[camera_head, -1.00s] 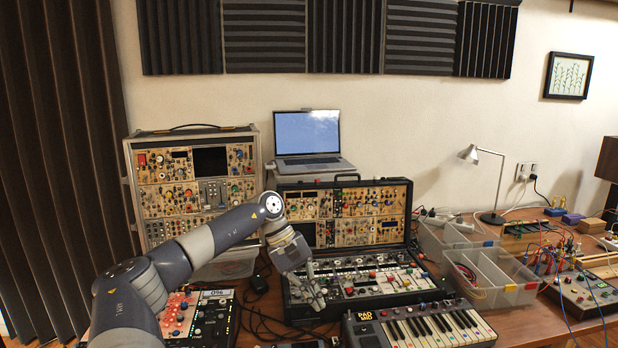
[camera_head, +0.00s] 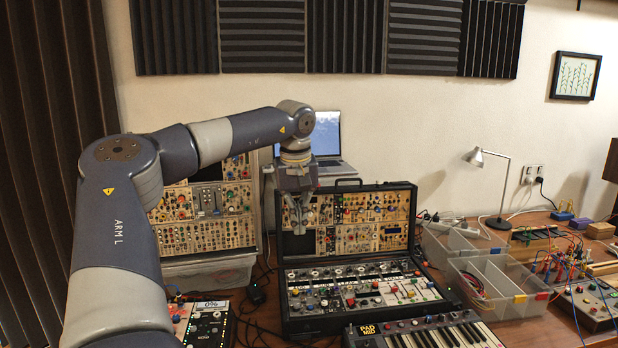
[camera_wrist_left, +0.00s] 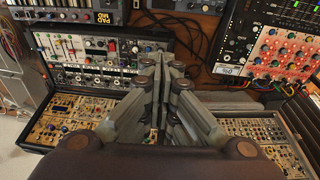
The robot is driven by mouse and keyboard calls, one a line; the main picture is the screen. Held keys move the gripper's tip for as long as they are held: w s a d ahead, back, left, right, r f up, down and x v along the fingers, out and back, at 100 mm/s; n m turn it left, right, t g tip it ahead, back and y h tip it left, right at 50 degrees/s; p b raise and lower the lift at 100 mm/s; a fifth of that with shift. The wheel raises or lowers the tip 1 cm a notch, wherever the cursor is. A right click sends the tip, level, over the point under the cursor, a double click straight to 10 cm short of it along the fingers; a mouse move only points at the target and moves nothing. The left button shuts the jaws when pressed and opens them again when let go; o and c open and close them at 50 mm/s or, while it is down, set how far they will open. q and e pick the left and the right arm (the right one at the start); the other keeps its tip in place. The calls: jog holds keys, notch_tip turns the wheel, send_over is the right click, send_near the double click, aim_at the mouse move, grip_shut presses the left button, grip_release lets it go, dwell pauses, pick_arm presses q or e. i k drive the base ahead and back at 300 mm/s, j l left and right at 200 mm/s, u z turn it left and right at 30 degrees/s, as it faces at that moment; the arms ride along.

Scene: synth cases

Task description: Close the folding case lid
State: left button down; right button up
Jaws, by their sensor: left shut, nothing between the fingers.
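The folding case (camera_head: 357,295) is a black case on the table with its lid (camera_head: 372,212) standing open, roughly upright, at the back. Both halves hold synth modules. My left gripper (camera_head: 299,230) points down at the upper left part of the lid and hides some of it. Its fingers are shut and empty. In the left wrist view the gripper (camera_wrist_left: 160,64) covers the middle, with the case base (camera_wrist_left: 95,52) and the lid (camera_wrist_left: 62,122) to the left. I cannot tell whether the fingers touch the lid. My right gripper is not in view.
A laptop (camera_head: 327,135) and a larger upright synth case (camera_head: 205,215) stand behind. A small keyboard (camera_head: 430,335) lies in front of the case. Clear plastic bins (camera_head: 500,285) stand to its right. A black and red device (camera_head: 205,325) lies to its left.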

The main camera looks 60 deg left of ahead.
aim_at(331, 234)
jog(key=i+j, duration=0.2)
jog(key=j, duration=0.15)
jog(key=i+j, duration=0.15)
jog(key=j, duration=0.2)
jog(key=i+j, duration=0.2)
jog(key=j, duration=0.15)
jog(key=i+j, duration=0.15)
jog(key=j, duration=0.2)
jog(key=i+j, duration=0.2)
jog(key=j, duration=0.15)
jog(key=i+j, duration=0.15)
jog(key=j, duration=0.2)
